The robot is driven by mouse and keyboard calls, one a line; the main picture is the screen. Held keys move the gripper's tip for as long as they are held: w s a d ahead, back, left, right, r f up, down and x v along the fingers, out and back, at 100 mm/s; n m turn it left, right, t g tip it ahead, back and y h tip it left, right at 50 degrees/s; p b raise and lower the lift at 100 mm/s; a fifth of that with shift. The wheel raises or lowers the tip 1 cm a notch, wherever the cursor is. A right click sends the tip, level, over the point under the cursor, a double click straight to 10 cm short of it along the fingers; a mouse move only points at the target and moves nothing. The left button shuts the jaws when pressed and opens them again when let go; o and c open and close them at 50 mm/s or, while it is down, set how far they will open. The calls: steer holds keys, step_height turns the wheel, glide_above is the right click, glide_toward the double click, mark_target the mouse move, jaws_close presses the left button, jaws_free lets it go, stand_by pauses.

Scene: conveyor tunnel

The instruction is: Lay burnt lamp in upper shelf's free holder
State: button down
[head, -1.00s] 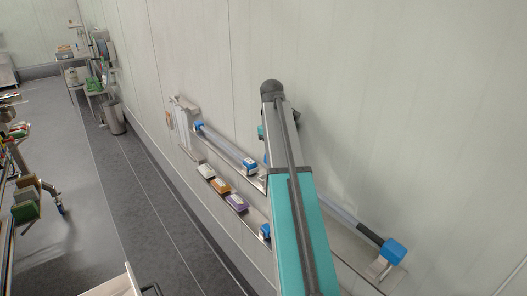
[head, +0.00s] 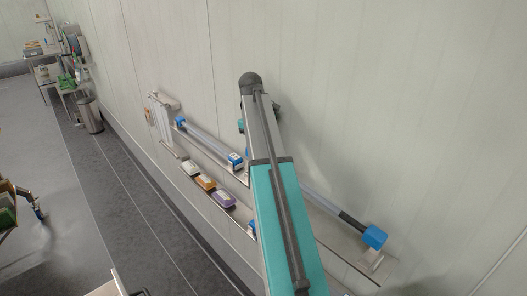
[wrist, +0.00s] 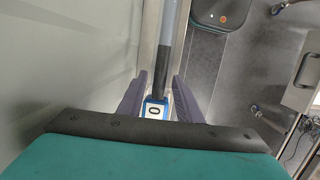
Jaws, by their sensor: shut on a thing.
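The burnt lamp is a tube with a dark end section (head: 352,220) and a blue end cap (head: 375,237). It slants along the wall at the right of the upper shelf, over a small bracket (head: 370,262); I cannot tell whether the cap touches it. In the wrist view my gripper (wrist: 158,92) has its two dark fingers on either side of a blue-and-white cap labelled 0 (wrist: 155,110), with a blackened tube section beyond it. The gripper is shut on the lamp's end. My arm hides the gripper and the lamp's other end in the head view.
Another tube lamp (head: 205,140) with blue caps lies on the upper shelf's left part. White, orange and purple boxes (head: 205,183) sit on the lower shelf. A bin (head: 90,115) and loaded carts stand farther left. Open floor lies between.

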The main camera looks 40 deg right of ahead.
steer(key=shift+f, duration=2.4)
steer(key=shift+a+f+g+h, duration=0.15)
steer(key=shift+f+g+h, duration=0.05)
steer(key=shift+g+h, duration=0.2)
steer(key=shift+f, duration=0.15)
steer(key=shift+f+b, duration=0.6)
steer(key=shift+f, duration=1.5)
steer(key=c, duration=1.2)
jaws_free()
steer(key=shift+w+r, duration=0.1)
